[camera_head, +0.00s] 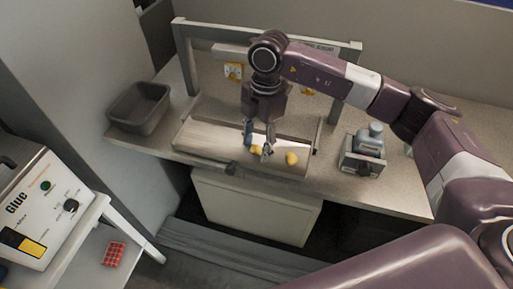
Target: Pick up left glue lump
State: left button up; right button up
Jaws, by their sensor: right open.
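Two yellow glue lumps are on the light packer surface (208,135) at the middle of the head view. The left glue lump (256,150) is partly hidden by the fingers of my right gripper (258,146). That gripper points down and is open, with its fingertips close to the left lump. I cannot tell if they touch it. The right glue lump (291,158) lies just to the right, clear of the fingers. My left gripper does not show.
A grey bin (139,108) stands at the left of the counter. A grey-blue bottle (370,137) sits in a holder (349,160) at the right. A frame (185,60) rises behind the surface.

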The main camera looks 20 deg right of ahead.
jog(key=c, duration=0.9)
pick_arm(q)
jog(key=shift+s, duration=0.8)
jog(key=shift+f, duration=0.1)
